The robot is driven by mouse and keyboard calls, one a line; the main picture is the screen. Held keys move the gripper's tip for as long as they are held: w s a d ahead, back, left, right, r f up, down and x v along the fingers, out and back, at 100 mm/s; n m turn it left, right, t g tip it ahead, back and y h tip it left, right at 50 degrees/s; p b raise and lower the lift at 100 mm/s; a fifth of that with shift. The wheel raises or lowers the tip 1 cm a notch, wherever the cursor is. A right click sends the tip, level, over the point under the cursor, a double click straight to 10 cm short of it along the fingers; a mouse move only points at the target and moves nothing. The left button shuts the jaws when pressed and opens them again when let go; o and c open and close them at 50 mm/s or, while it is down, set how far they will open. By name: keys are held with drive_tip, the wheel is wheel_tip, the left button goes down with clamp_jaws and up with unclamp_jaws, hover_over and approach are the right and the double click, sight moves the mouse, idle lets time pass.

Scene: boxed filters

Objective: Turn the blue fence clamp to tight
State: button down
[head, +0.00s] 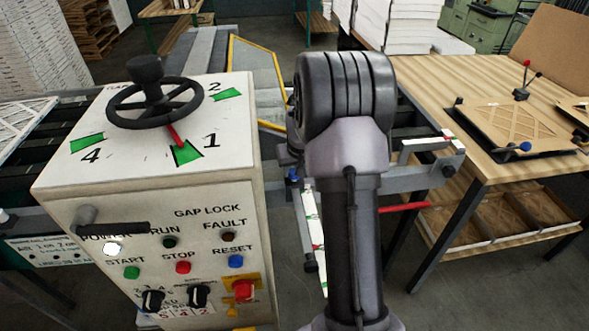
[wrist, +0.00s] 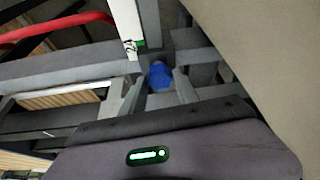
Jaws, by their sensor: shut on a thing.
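The blue fence clamp (wrist: 160,78) shows in the wrist view as a rounded blue knob beside the grey rail. My gripper (wrist: 159,88) has one finger on each side of it and is shut on it. The black and grey palm fills the lower part of that view and hides what lies beneath. In the head view my arm hides most of the gripper, and a small blue part (head: 293,176) shows just left of the arm, by the rail. The clamp's tight or loose marks cannot be made out.
A white control cabinet (head: 150,190) with a black handwheel (head: 154,103) stands close on the left. A wooden table (head: 455,85) with a filter fixture is on the right. A red bar (head: 404,207) sticks out right of my arm.

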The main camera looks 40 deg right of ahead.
drive_tip(key=shift+m+g+p, duration=0.3)
drive_tip(key=shift+m, duration=0.4)
drive_tip(key=c, duration=0.9)
unclamp_jaws()
drive_tip(key=p+v, duration=0.1)
drive_tip(key=v, duration=0.4)
drive_tip(key=p+v, duration=0.1)
drive_tip(key=v, duration=0.5)
drive_tip(key=p+v, duration=0.2)
drive_tip(key=v, duration=0.4)
drive_tip(key=shift+s+a+r, duration=0.1)
drive_tip(key=shift+s+a, duration=0.15)
drive_tip(key=shift+a, duration=0.15)
